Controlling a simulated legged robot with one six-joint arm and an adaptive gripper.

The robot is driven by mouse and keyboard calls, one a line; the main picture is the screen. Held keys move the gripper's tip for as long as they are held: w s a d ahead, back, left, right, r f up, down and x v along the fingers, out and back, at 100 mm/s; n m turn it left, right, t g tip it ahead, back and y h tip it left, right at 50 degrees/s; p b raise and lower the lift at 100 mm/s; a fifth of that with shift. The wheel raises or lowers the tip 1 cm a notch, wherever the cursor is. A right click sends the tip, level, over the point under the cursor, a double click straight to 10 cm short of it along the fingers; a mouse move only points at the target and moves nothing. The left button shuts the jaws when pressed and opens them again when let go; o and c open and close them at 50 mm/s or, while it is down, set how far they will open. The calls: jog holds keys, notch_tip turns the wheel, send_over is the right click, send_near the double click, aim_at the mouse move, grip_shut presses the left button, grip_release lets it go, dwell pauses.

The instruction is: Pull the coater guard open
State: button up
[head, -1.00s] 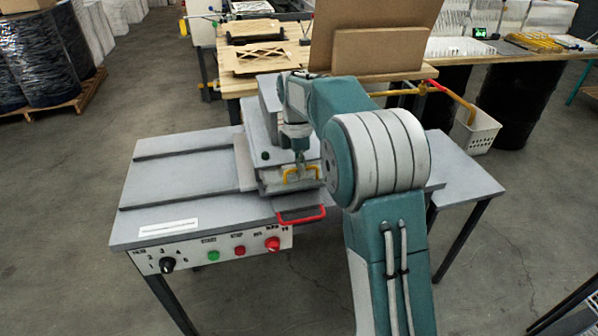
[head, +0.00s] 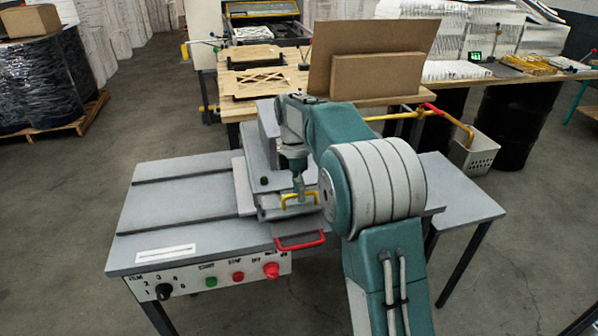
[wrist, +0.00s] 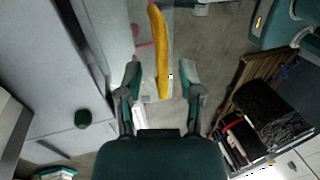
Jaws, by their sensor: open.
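The grey coater (head: 185,190) is a bench-high machine with a flat top. A grey boxy part (head: 262,185) on its top carries a yellow bar handle (head: 287,202), and a red handle (head: 302,243) sticks out at its front edge. I cannot tell for sure which part is the guard. My gripper (head: 299,190) points down at the yellow handle, partly hidden by my arm. In the wrist view, my gripper (wrist: 161,74) is open, and the yellow handle (wrist: 160,40) runs between its fingertips with gaps on both sides.
The coater's front panel has a black knob (head: 164,291), a green button (head: 211,282) and red buttons. Behind stands a wooden table (head: 247,106) with brown boards (head: 375,75). A white basket (head: 472,153) is at the right.

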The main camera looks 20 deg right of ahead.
jog(key=v, duration=1)
jog(key=shift+w+d+r, duration=0.15)
jog(key=shift+d+r, duration=0.05)
jog(key=shift+r, duration=0.1)
jog(key=s+r+m+t, duration=0.25)
jog(key=s+m, duration=0.25)
jog(key=s, duration=0.3)
jog(key=s+r+m+t, duration=0.2)
jog(key=s+r+m, duration=0.15)
jog(key=s, duration=0.45)
jog(key=s+f+m+t, duration=0.2)
jog(key=s+f+m, duration=0.2)
jog(key=s, duration=0.4)
jog(key=s+f+m+t, duration=0.2)
jog(key=s+f+m, duration=0.3)
jog(key=s, duration=0.3)
jog(key=shift+s+a+f, duration=0.25)
jog(key=shift+f, duration=0.55)
